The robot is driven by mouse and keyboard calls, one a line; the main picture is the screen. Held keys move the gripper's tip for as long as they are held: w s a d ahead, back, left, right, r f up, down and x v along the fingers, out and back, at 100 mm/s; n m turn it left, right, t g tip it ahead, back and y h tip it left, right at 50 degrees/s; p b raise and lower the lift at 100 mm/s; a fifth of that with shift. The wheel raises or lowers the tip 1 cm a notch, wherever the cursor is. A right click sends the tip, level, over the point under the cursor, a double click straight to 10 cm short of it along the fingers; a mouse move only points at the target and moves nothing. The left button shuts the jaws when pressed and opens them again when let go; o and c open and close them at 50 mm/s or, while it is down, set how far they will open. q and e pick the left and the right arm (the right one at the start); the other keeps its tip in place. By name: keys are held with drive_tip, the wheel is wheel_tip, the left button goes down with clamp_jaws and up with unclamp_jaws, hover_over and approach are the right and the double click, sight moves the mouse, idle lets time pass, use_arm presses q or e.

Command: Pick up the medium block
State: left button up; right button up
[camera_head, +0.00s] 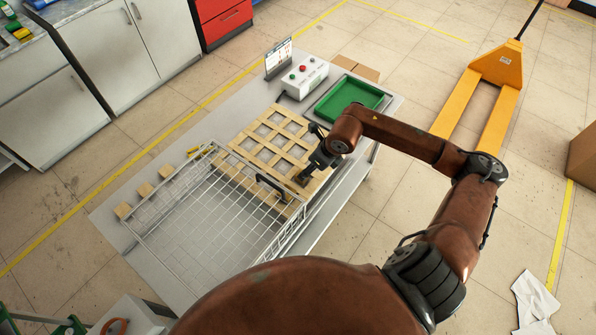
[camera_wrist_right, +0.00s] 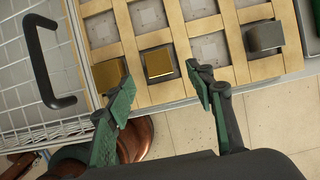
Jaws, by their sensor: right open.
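A wooden grid (camera_head: 262,140) lies on the grey table. In the right wrist view, a brass block (camera_wrist_right: 158,63) sits in a grid cell, and a second brass block (camera_wrist_right: 108,74) sits in the cell to its left. A grey metal block (camera_wrist_right: 264,37) stands in a cell further right. I cannot tell for sure which one is the medium block. My right gripper (camera_wrist_right: 160,75) is open and empty, its fingertips on either side of the middle brass block in the picture and apparently apart from it. In the head view the right gripper (camera_head: 304,178) is over the grid's near edge.
A wire basket (camera_head: 190,245) with a black handle (camera_wrist_right: 39,60) is beside the grid. Several small wooden blocks (camera_head: 145,189) line the table's left side. A green tray (camera_head: 348,97) and a control box (camera_head: 303,77) with a red button stand at the back.

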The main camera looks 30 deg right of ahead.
drive_tip(key=shift+a+f, duration=0.15)
drive_tip(key=shift+f, duration=0.6)
drive_tip(key=shift+x, duration=2.7)
drive_tip(key=shift+w, duration=0.2)
drive_tip(key=shift+r, duration=0.1)
clamp_jaws()
